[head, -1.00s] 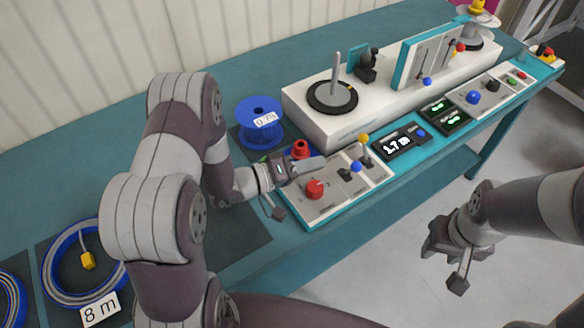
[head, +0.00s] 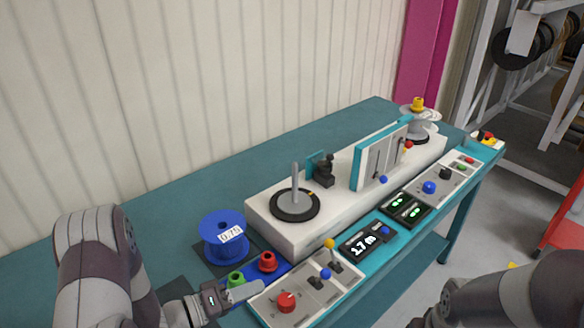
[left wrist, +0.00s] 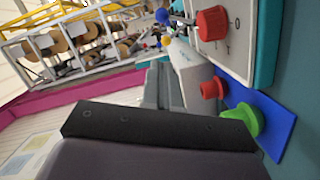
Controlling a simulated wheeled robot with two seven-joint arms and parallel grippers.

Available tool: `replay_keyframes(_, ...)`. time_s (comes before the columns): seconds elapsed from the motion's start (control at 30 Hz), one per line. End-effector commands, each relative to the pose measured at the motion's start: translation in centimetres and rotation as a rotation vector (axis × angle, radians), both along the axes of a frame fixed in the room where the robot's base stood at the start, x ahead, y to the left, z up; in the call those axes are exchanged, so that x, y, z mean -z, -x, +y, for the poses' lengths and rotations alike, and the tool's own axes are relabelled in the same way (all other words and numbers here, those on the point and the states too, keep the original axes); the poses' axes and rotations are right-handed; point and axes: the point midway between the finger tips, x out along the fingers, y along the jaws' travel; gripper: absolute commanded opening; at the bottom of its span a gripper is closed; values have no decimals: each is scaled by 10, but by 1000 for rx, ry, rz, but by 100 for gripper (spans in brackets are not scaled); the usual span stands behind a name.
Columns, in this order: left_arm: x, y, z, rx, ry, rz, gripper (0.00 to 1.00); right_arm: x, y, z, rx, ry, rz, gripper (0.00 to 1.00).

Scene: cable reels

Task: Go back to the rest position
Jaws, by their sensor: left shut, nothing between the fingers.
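My left gripper (head: 228,297) is at the lower left of the head view, low over the table beside the control panel (head: 318,280) and the green button (head: 235,279). It is shut with nothing visible held. In the left wrist view the dark gripper body fills the bottom, with the red knob (left wrist: 212,22), red button (left wrist: 212,88) and green button (left wrist: 245,119) at the right. My right arm shows at the lower right edge of the head view; its fingers are out of frame.
A blue reel (head: 222,238) labelled 0.75 stands on the table. Behind the panels is a white machine (head: 262,212) with an upright spindle (head: 295,185). A display (head: 366,242) reads 1.7 m. Shelves with reels (head: 525,40) stand at the back right. Open floor lies at the right.

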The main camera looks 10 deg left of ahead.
Motion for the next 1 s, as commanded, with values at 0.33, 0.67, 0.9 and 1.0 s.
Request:
replay_keyframes(0.33,-17,-42,58,-205,-1021,153,0,-27,0,0,0,0,0,43)
replay_keyframes(0.67,-63,97,31,113,-1279,636,0,-41,0,0,0,0,0,43)
replay_keyframes(0.9,-64,107,26,146,-1269,663,0,-40,0,0,0,0,0,43)
replay_keyframes(1.0,-64,107,26,145,-1269,663,0,-40,0,0,0,0,0,43)
